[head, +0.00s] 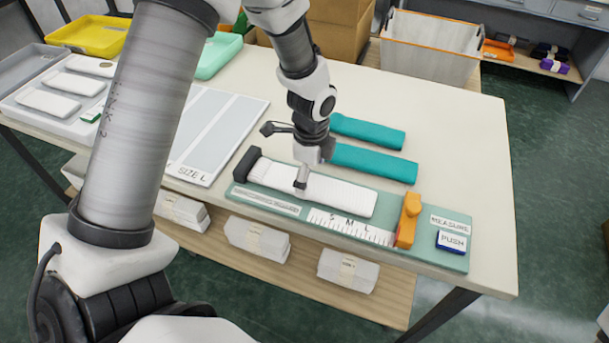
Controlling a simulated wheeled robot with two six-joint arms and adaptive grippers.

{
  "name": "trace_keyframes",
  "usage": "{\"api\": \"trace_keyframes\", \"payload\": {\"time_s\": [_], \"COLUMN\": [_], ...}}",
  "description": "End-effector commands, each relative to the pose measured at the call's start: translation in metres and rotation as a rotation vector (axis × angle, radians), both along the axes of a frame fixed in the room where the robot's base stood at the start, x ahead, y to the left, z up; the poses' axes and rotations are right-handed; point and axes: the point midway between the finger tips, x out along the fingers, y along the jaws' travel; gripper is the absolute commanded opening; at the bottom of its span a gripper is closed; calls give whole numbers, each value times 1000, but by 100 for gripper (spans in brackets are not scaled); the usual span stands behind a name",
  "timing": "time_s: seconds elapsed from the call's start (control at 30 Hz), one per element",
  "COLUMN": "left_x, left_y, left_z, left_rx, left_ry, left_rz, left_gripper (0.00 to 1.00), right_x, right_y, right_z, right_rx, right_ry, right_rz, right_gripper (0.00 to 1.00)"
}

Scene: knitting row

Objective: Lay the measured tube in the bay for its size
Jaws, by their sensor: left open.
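A white ribbed tube (335,195) lies lengthwise on the green measuring board (459,262), its left end at a dark block (245,164). The board has a scale (345,226) marked S, M, L, an orange slider (408,222) right of the tube, and a blue PUSH button (452,242). My left gripper (302,181) points down over the tube's middle, with a fingertip in front of it; the far finger is hidden. It is open. A pale bay board (231,126) labelled SIZE L lies to the left, partly hidden by my arm. My right gripper is out of view.
Two teal rolls (369,132) lie behind the measuring board. A tray (60,103) of white pieces and a yellow bin (95,37) stand at left. A white crate (430,52) stands beyond the table. The table's right end (480,150) is clear.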

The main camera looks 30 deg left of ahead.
Motion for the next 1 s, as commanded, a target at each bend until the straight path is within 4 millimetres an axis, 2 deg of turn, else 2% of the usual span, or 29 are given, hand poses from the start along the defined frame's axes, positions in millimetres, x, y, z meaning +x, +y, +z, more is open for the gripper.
{"api": "trace_keyframes", "payload": {"time_s": [0.03,0.13,0.33,0.37,0.4,0.5,0.63,0.67,0.87,1.0], "left_x": [-1,-1,-1,-1,-1,-1,-1,-1,0,1], "left_y": [0,0,0,0,0,0,0,0,0,0], "left_z": [-10,-22,-25,-25,-25,-25,-25,-25,-24,-7], "left_rx": [0,-1,-1,0,0,0,0,0,-1,0], "left_ry": [4,3,0,0,0,1,1,1,0,-4], "left_rz": [-1,0,0,0,0,0,0,0,0,0], "left_gripper": [100,100,100,96,82,50,49,44,44,44], "right_x": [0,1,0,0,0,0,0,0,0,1], "right_y": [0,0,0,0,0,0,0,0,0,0], "right_z": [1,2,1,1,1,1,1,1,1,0], "right_rx": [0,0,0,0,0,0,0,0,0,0], "right_ry": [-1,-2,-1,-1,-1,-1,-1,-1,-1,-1], "right_rz": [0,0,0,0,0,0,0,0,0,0], "right_gripper": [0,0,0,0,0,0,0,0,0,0]}}
